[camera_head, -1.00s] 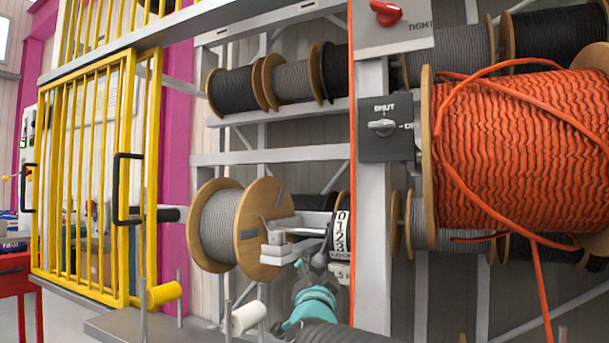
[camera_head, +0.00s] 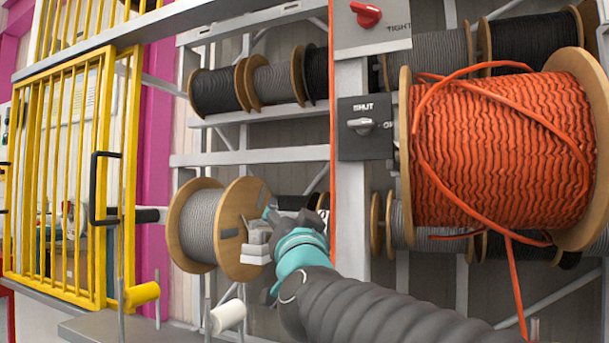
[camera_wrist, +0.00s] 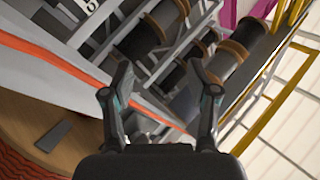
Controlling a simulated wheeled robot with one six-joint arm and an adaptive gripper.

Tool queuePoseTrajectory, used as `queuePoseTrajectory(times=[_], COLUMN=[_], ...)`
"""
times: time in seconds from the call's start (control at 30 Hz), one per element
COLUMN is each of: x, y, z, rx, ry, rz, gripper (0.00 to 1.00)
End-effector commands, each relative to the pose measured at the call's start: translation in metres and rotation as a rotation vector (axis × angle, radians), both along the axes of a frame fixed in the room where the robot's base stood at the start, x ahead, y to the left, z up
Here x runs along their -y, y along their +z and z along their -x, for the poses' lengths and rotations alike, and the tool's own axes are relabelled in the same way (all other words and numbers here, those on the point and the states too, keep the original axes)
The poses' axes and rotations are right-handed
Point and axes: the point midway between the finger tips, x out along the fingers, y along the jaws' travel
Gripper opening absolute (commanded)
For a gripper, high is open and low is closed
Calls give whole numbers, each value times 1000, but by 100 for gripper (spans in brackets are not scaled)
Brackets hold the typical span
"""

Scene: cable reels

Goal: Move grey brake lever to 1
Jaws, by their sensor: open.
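My gripper (camera_head: 275,218) is in front of the lower rack, at the right edge of the grey cable reel. In the wrist view its two fingers (camera_wrist: 163,98) stand apart with nothing visible held between them. A small white plate with dark marks (camera_wrist: 88,8) shows at the top left of the wrist view, partly cut off. In the head view the numbered scale is hidden behind my arm. I cannot clearly make out the grey brake lever in either current view.
A grey cable reel (camera_head: 203,222) is left of my gripper, with white blocks (camera_head: 256,254) beside it. A large orange cable reel (camera_head: 500,150) is at right. A yellow gate (camera_head: 75,180) stands left.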

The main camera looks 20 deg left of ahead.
Motion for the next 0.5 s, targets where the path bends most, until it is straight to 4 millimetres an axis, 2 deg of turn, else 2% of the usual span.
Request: queuePoseTrajectory(times=[0.5], x=[29], y=[50], z=[65], rx=[140], ry=[9], rz=[129], gripper=[59])
